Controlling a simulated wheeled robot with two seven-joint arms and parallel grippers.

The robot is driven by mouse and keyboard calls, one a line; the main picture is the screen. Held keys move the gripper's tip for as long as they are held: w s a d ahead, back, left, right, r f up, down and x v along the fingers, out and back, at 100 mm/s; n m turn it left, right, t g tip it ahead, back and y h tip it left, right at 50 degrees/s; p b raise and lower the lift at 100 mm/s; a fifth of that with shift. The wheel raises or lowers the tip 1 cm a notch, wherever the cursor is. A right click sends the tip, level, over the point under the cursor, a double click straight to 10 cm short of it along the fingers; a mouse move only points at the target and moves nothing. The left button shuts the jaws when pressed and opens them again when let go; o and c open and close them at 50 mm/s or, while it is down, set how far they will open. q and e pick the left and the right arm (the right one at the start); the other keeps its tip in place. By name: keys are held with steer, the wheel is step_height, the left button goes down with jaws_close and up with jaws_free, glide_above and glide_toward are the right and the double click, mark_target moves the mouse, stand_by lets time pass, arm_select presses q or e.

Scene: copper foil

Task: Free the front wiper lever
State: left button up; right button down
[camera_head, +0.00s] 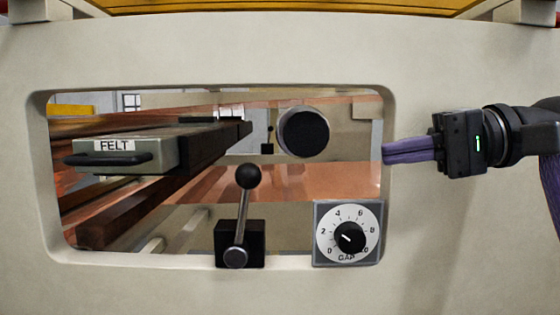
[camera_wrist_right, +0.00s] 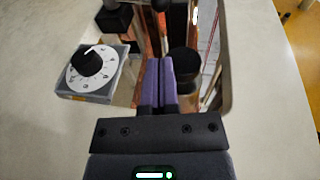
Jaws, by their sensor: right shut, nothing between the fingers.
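The front wiper lever (camera_head: 242,215) has a black ball knob on a metal rod and a black base block at the lower edge of the window opening. The rod stands nearly upright, leaning slightly right at the top. In the right wrist view the knob (camera_wrist_right: 160,4) is cut off at the top edge. My right gripper (camera_head: 386,153) has purple fingers, shut and empty, at the right edge of the opening, right of the lever and apart from it. The fingers also show in the right wrist view (camera_wrist_right: 160,68). My left gripper is not in view.
A GAP dial (camera_head: 348,236) sits at the lower right corner of the opening. A black round roller end (camera_head: 303,132) is above it. A FELT drawer (camera_head: 125,155) with a black handle is at left. Copper sheet (camera_head: 290,182) runs behind. The pale panel (camera_head: 450,250) surrounds the opening.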

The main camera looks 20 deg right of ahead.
mark_target(260, 173)
steer(key=p+x, duration=0.3)
steer(key=x, duration=1.1)
steer(key=shift+p, duration=0.4)
steer(key=shift+a, duration=0.1)
